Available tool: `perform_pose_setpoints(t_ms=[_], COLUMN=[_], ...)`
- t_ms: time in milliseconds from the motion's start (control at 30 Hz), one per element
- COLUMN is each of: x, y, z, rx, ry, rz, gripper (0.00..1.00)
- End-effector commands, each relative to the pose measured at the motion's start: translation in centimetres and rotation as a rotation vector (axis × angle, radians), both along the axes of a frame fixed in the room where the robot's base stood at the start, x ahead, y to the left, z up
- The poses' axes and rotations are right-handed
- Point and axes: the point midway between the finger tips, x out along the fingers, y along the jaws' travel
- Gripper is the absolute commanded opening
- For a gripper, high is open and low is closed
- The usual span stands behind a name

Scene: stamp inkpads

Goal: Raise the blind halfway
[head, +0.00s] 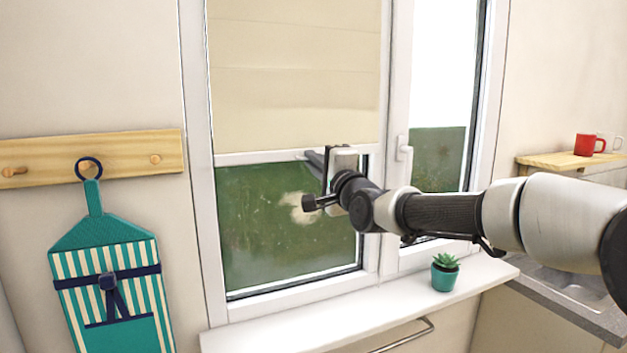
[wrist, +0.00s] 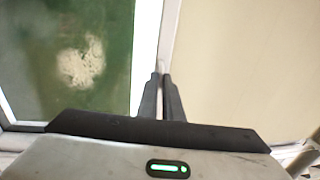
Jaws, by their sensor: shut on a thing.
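The beige blind (head: 295,70) covers the upper part of the left window pane, and its bottom edge is a pale bar (head: 250,157). Green and a pale patch show through the uncovered glass (head: 265,225) below it. My gripper (head: 311,155) is at that bottom edge, right of its middle. In the wrist view, turned sideways, the blind (wrist: 240,60) is on the right and the glass on the left. There my gripper's two fingers (wrist: 161,78) are close together at the pale bottom edge, shut on it. The exact contact is too small to see clearly.
A potted succulent (head: 445,275) stands on the white windowsill (head: 300,320), below my arm. A window handle (head: 403,150) sits on the frame to the right. A striped apron (head: 110,270) hangs at left from a wooden rack (head: 120,150). A red mug (head: 588,145) is on a shelf at right.

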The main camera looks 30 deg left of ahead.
Motion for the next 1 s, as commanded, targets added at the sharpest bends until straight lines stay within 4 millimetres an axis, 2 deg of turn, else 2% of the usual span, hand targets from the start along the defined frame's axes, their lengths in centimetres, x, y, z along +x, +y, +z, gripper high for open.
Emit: perform_pose_setpoints(t_ms=[33, 200, 667, 800, 1000], x=[0.1, 0.0, 0.0, 0.0, 0.0], y=[-0.1, 0.0, 0.0, 0.0, 0.0], z=[1.3, 2.9, 3.3, 3.2, 3.2], rx=[0.002, 0.002, 0.001, 0.000, 0.000], ry=[-0.001, 0.000, -0.001, 0.000, 0.000], rz=[-0.002, -0.001, -0.001, -0.001, -0.001], gripper=[0.00, 0.00, 0.00, 0.24, 0.24])
